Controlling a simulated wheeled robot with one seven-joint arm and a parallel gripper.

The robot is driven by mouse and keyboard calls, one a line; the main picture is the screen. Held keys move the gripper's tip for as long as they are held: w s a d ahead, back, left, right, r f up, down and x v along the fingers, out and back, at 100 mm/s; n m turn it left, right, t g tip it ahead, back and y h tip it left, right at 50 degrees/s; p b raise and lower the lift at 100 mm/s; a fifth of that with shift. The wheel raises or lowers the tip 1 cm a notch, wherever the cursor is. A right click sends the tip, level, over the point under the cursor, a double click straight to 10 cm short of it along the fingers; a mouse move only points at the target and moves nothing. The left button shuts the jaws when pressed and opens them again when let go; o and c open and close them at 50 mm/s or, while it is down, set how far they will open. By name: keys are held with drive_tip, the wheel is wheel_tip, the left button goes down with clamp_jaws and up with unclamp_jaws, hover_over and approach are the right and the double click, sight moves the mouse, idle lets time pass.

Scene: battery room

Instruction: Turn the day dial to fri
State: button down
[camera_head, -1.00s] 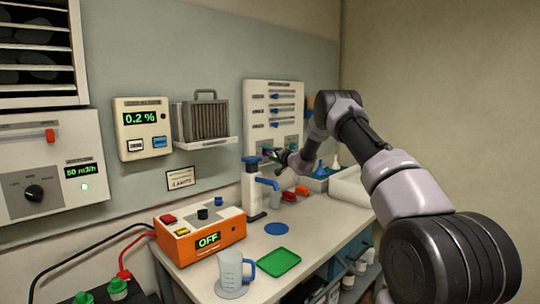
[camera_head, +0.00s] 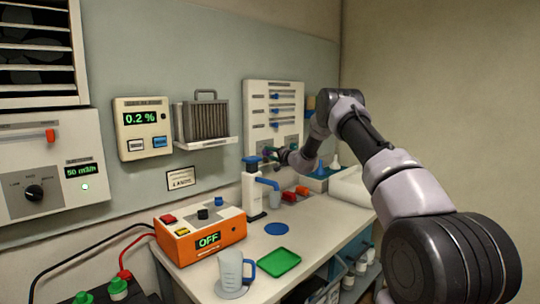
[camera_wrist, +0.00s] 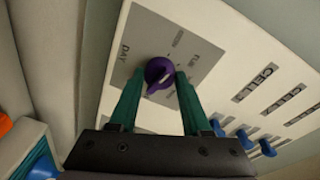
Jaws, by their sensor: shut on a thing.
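The day dial is a round purple knob (camera_wrist: 158,73) on a grey plate (camera_wrist: 150,37) marked "DAY" in the wrist view. A pale pointer line shows on the knob, toward the lower part of the picture. The small day words around it are too blurred to read surely. My gripper (camera_wrist: 160,80) has its two green fingers on either side of the knob and is shut on it. In the head view my gripper (camera_head: 277,156) is at the lower part of the white wall panel (camera_head: 253,110), and the dial is mostly hidden there.
Blue sliders (camera_wrist: 243,138) sit on the same panel beside the dial. Below, the bench (camera_head: 300,235) holds a white pump bottle (camera_head: 254,190), an orange box reading "OFF" (camera_head: 185,245), a clear jug (camera_head: 230,268) and a green tray (camera_head: 279,262).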

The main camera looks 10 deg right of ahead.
drive_tip(key=m, duration=0.3)
drive_tip(key=shift+d+m+g, duration=0.1)
drive_tip(key=shift+m+g, duration=0.2)
drive_tip(key=m, duration=0.4)
drive_tip(key=shift+g, duration=0.3)
drive_tip(key=m, duration=0.4)
drive_tip(key=shift+w+d+y, duration=0.1)
drive_tip(key=shift+d+y, duration=0.05)
drive_tip(key=shift+y, duration=0.15)
drive_tip(key=m+g, duration=0.1)
drive_tip(key=m, duration=0.2)
drive_tip(key=shift+y, duration=0.4)
drive_tip(key=m, duration=0.4)
drive_tip(key=shift+y, duration=0.3)
drive_tip(key=m, duration=0.3)
drive_tip(key=shift+f+m+y, duration=0.1)
drive_tip(key=shift+m+y, duration=0.2)
drive_tip(key=shift+m, duration=0.1)
drive_tip(key=m, duration=0.4)
drive_tip(key=shift+f, duration=0.1)
drive_tip(key=shift+m+y, duration=0.5)
drive_tip(key=shift+m, duration=1.4)
